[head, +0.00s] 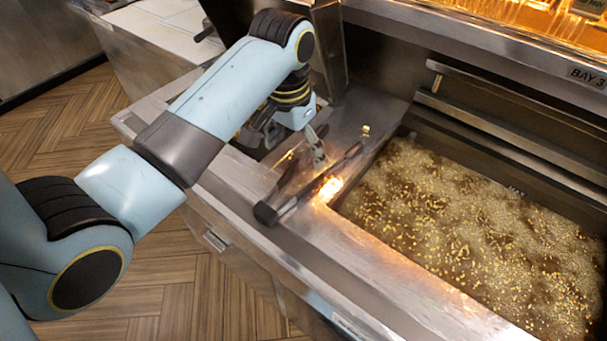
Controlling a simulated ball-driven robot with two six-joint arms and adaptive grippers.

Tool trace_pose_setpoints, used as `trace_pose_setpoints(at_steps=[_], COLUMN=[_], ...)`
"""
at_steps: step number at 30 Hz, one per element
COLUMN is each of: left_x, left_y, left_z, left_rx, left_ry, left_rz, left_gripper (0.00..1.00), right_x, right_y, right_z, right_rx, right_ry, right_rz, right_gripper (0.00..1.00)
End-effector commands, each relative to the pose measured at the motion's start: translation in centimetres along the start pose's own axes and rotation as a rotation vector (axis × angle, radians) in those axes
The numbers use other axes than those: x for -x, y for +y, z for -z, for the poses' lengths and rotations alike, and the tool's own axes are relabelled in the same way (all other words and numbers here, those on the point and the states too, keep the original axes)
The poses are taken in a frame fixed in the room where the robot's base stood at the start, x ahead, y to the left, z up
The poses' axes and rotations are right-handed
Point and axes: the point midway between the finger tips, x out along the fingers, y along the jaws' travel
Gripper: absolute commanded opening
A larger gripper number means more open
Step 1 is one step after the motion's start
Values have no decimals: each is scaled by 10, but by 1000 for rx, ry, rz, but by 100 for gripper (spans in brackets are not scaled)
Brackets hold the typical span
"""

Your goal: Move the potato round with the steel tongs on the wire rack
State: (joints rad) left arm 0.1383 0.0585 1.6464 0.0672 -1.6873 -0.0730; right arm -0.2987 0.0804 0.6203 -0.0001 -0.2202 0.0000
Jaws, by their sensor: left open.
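My left gripper (316,149) is open, fingers pointing down over the steel ledge left of the fryer vat. A long, dark metal tool with a black end cap (266,213) lies slantwise on the ledge, just below and beside the fingers. It may be the steel tongs, but I cannot tell for sure. The fingers look close to it; I cannot tell whether they touch. I cannot make out a potato round or a wire rack in this view. My right gripper is not in view.
The vat of bubbling oil (450,230) with many golden bits fills the right side. A small brass-coloured piece (366,130) stands on the ledge near the vat's corner. A steel upright (329,50) rises behind my left wrist. The wooden floor (190,280) is clear.

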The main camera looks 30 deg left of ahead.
Motion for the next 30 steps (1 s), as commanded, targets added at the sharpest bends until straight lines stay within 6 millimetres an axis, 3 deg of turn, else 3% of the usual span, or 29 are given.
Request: trace_pose_setpoints(at_steps=[11,20,24,30], left_x=[-10,-52,-72,-87], left_y=[0,0,0,0], left_z=[-1,-2,-1,0], left_rx=[1,1,1,1], left_ry=[-1,-2,1,2], left_rz=[0,0,0,0], left_gripper=[84,84,84,84], right_x=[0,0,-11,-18], right_y=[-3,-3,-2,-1], right_z=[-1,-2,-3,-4], right_rx=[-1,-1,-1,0], right_ry=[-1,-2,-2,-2], right_rz=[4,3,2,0], right_gripper=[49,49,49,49])
